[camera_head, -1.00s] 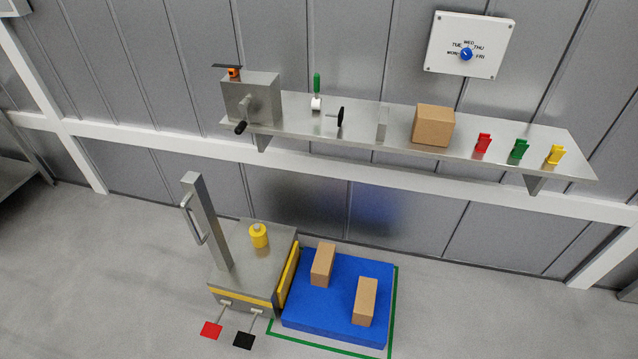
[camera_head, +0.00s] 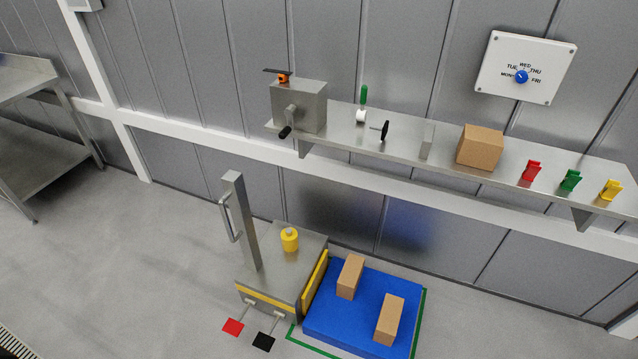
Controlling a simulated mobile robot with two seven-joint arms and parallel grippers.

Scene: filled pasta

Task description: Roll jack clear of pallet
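The jack (camera_head: 268,268) is a steel box with an upright post and handle (camera_head: 237,222), a yellow knob (camera_head: 289,239) on top, and a red pedal (camera_head: 233,327) and a black pedal (camera_head: 263,342) in front. It stands on the floor at the left side of the blue pallet (camera_head: 353,323). Its yellow striped right edge is at or very close to the pallet; I cannot tell whether they touch. Two brown boxes stand on the pallet, one at the back (camera_head: 350,276) and one at the front right (camera_head: 389,319). Neither gripper is in view.
A green floor outline (camera_head: 419,320) surrounds the pallet. A wall shelf (camera_head: 400,146) above carries a crank box, clips and a carton (camera_head: 480,148). A steel table (camera_head: 45,150) stands at the left. The floor left of the jack is open.

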